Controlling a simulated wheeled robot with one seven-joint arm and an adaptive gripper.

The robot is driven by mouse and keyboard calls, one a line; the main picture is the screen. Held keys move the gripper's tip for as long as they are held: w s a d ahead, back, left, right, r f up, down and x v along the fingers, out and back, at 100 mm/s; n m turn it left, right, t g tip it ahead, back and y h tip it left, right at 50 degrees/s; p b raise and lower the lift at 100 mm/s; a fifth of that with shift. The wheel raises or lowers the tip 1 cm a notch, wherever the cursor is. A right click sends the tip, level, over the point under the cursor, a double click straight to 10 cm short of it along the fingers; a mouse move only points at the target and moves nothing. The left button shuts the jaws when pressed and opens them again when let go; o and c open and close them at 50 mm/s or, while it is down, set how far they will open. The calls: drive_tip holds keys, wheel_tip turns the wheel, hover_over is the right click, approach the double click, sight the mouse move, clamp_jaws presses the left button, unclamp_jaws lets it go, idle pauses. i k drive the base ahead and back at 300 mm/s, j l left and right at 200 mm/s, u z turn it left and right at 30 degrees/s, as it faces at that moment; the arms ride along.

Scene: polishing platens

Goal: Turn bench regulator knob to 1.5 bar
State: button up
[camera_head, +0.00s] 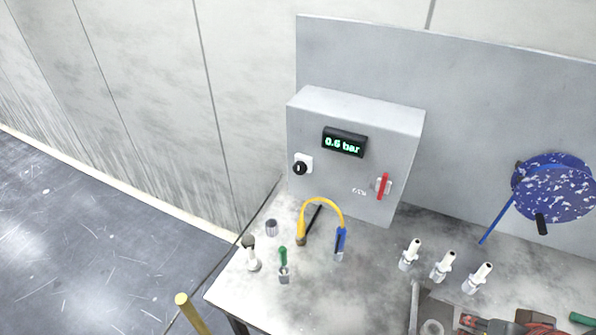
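A grey box (350,120) stands at the back of the bench. Its black display (344,142) reads "0.6 bar" in green. A black knob (299,169) with a pale pointer mark sits on a white plate at the left of the box's front face, below and left of the display. Nothing touches the knob. My gripper is not in view.
A red lever (383,186) is on the box's right side. On the bench (370,283) stand a yellow hose (322,201), a green-handled tool (283,257) and several white nozzles (441,266). A blue speckled disc (553,185) is at right. Floor (110,240) at left is clear.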

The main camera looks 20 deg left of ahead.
sight(300, 168)
drive_tip(key=j+u, duration=0.15)
drive_tip(key=u, duration=0.2)
drive_tip(key=j+u, duration=0.15)
drive_tip(key=u, duration=0.2)
drive_tip(key=i+j+u, duration=0.1)
drive_tip(key=u, duration=0.25)
